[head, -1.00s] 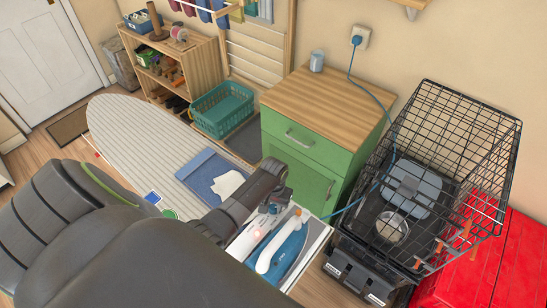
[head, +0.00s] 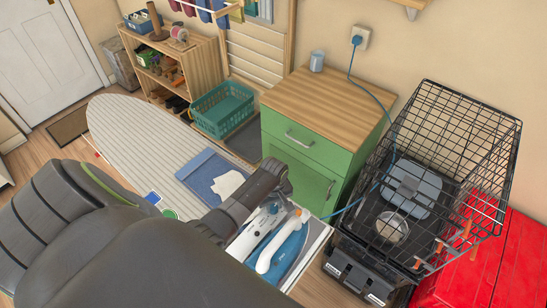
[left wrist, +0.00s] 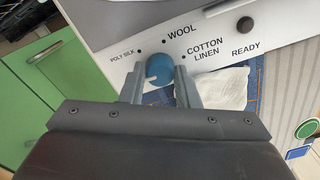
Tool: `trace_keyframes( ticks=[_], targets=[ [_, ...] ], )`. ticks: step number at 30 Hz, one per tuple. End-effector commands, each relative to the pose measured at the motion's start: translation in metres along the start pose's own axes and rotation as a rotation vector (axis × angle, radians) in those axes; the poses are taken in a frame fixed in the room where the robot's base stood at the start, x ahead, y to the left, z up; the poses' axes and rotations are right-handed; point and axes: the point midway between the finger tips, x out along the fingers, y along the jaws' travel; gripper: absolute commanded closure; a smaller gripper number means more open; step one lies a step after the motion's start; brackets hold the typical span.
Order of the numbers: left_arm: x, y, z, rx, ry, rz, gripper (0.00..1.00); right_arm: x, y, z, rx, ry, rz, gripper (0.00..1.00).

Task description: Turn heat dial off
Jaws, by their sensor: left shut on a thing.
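The blue heat dial (left wrist: 159,66) is on a pale panel marked poly silk, wool, cotton linen and ready. In the left wrist view my left gripper (left wrist: 160,76) has one finger on each side of the dial and is shut on it. A small pale mark shows at the dial's lower left; any label below it is hidden by the gripper. The dark round ready lamp (left wrist: 245,24) looks unlit. In the head view the left gripper (head: 271,207) is at the iron's (head: 282,252) rest, beside its blue and white body. My right gripper is not in view.
The ironing board (head: 130,130) extends to the left, with folded denim (head: 205,170) and a white cloth (head: 228,184) on it. A green cabinet (head: 297,170) stands behind the iron. A wire crate (head: 440,150) is at right. The iron's blue cord (head: 376,90) runs to a wall socket.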

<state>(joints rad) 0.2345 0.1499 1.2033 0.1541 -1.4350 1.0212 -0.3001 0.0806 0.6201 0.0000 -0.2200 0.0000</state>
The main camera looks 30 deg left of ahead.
Motion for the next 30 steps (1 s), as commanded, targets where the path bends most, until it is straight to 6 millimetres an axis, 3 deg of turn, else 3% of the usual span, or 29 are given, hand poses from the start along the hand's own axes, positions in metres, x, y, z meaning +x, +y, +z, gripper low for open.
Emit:
trace_keyframes(
  ticks=[23,24,28,30],
  targets=[
    [-0.0006,0.0006,-0.0004,-0.098,0.001,0.002,0.94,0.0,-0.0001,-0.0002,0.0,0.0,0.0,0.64],
    [-0.0006,0.0007,-0.0004,-0.098,0.001,0.002,0.66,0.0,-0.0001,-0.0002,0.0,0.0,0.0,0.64],
    [-0.0004,0.0005,-0.0003,-0.097,0.001,0.001,0.5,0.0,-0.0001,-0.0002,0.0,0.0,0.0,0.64],
    [-0.0004,0.0004,-0.0003,-0.097,0.001,0.001,0.5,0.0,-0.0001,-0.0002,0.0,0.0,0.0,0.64]
  ],
)
